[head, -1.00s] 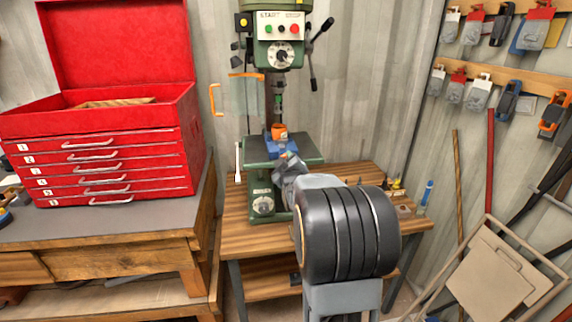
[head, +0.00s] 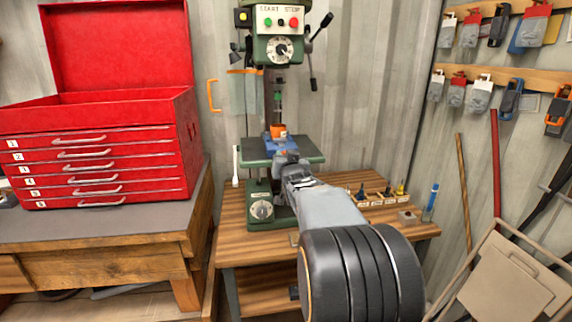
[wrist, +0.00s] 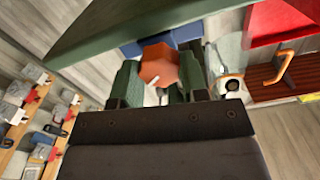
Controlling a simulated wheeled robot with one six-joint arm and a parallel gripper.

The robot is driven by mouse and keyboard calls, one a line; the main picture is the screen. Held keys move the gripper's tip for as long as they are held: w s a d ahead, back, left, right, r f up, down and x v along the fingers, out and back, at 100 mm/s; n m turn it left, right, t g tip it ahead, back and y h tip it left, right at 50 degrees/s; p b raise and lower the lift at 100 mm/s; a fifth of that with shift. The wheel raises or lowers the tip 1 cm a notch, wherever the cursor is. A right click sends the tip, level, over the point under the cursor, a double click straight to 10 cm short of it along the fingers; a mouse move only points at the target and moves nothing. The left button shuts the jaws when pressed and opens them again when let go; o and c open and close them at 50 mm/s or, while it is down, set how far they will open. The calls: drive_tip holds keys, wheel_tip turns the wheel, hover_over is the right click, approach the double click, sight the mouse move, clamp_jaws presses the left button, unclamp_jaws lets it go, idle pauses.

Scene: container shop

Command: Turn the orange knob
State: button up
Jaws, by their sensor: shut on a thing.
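The orange knob (wrist: 158,66) is a faceted disc with a pale mark, and in the wrist view it sits between the two dark green fingers of my gripper (wrist: 158,76). The jaws are shut on it. In the head view my gripper (head: 287,161) is at the front of the drill press table (head: 308,150), and its own wrist hides the knob's grip from that side. A blue vise (head: 264,149) lies on the table with an orange piece (head: 278,131) at its top. I cannot tell whether that piece is the knob.
The green drill press (head: 278,50) stands on a wooden bench (head: 240,230). A red toolbox (head: 90,165) is on the left bench. Small tools in a rack (head: 385,198) and a blue tube (head: 431,198) are at right. A folded chair (head: 510,275) stands lower right.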

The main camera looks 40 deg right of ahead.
drive_tip(key=m+p, duration=0.1)
drive_tip(key=m, duration=1.7)
drive_tip(key=shift+d+f+m, duration=0.1)
drive_tip(key=shift+f+m, duration=0.05)
drive_tip(key=shift+m, duration=0.55)
drive_tip(key=o, duration=0.9)
drive_tip(key=shift+s, duration=0.15)
drive_tip(key=v, duration=1.3)
drive_tip(key=shift+s+a+b, duration=0.25)
drive_tip(key=shift+b, duration=0.1)
